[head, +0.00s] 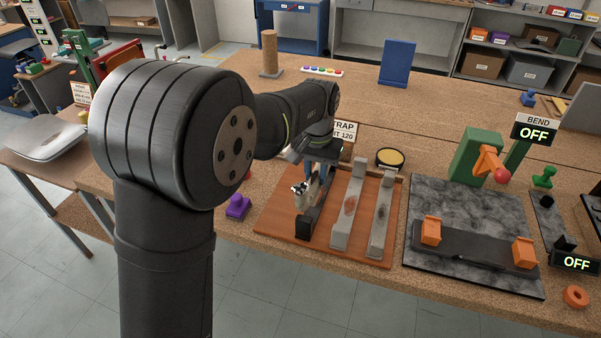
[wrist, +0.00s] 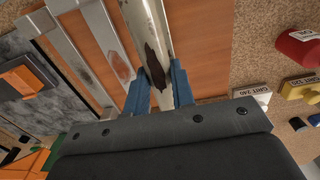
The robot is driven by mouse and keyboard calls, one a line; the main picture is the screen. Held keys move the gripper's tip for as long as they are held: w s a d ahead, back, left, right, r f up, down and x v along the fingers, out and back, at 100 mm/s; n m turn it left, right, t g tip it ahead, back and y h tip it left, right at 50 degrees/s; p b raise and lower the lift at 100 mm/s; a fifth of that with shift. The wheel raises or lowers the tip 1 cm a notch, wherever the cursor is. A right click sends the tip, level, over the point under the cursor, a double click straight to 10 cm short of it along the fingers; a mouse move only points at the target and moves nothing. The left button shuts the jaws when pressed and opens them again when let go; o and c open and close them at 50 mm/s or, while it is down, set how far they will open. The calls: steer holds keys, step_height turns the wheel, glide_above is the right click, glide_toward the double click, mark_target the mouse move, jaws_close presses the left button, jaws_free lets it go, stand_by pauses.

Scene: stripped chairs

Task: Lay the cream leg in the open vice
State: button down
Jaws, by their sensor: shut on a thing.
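The cream leg (wrist: 150,38), with a dark brown patch, is held between the two blue fingers of my gripper (wrist: 158,82) in the wrist view. In the head view my gripper (head: 314,180) is over the left part of the brown board, and a short end of the leg (head: 301,195) shows beside it. Whether the leg touches the board cannot be told. A dark bed with two orange jaws (head: 470,250), apparently the open vice, lies on the grey marbled slab at right. The space between its jaws looks empty.
Two grey bars (head: 346,212) with stained patches lie on the brown board (head: 280,226), beside a black block (head: 313,219). A green post with an orange lever (head: 475,155) stands behind the slab (head: 425,205). A purple knob (head: 238,206) is left of the board.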

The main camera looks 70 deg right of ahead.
steer(key=shift+s+a+r, duration=0.2)
steer(key=shift+s+r, duration=0.2)
steer(key=shift+s, duration=0.1)
steer(key=shift+s+r, duration=0.1)
steer(key=shift+r, duration=0.1)
steer(key=w+d+r+n, duration=0.2)
steer(key=w+d+n, duration=0.2)
steer(key=w, duration=0.7)
steer(key=w+d+r+n, duration=0.3)
steer(key=w+n, duration=0.2)
steer(key=w, duration=0.6)
steer(key=w+a+r+n, duration=0.1)
steer(key=w+a+n, duration=0.2)
steer(key=w, duration=1)
steer(key=w+a+r+n, duration=0.2)
steer(key=w+n, duration=0.4)
steer(key=w, duration=0.7)
steer(key=shift+a+r, duration=0.3)
steer(key=shift+a, duration=0.1)
steer(key=shift+s+f, duration=0.1)
step_height(320, 180, down, 8)
steer(key=shift+r, duration=0.2)
